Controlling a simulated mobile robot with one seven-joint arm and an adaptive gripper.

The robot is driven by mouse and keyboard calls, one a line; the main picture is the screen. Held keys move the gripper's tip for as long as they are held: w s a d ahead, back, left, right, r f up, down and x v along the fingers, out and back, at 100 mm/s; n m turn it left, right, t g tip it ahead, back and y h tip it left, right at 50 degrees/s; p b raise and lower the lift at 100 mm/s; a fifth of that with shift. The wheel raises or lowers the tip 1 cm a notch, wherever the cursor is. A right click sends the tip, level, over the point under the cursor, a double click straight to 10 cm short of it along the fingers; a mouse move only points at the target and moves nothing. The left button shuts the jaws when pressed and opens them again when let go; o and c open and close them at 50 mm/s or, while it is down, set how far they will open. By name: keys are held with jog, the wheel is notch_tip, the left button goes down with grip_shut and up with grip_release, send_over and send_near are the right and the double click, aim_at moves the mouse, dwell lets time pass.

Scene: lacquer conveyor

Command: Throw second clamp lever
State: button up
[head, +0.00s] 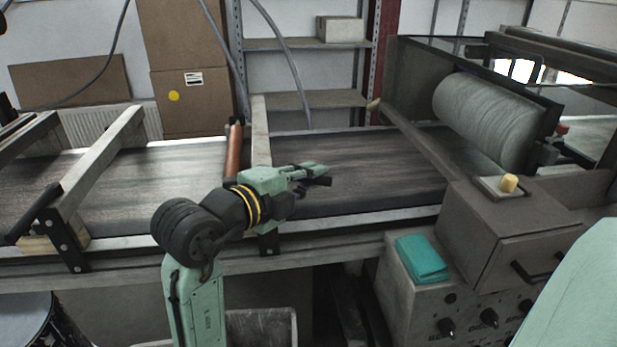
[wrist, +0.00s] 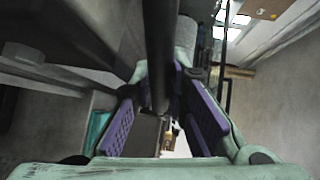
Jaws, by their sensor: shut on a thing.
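In the head view, my gripper (head: 312,175) is over the near part of the conveyor, just right of the second clamp's pale crossbar (head: 260,130). In the wrist view, a dark round lever bar (wrist: 160,50) runs between the purple finger pads of my gripper (wrist: 165,105), which is shut on it. In the head view the gripper and wrist largely hide this lever. The first clamp's pale crossbar (head: 105,158) spans the belt at left; its dark lever (head: 33,215) slopes down to the near rail.
The dark wood-grain belt (head: 385,165) is bare right of my gripper. A large grey roller (head: 495,120) stands at the right. A control box (head: 500,225) with a yellow knob (head: 509,183) and a folded teal cloth (head: 422,260) are at the near right.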

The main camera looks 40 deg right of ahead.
grip_shut()
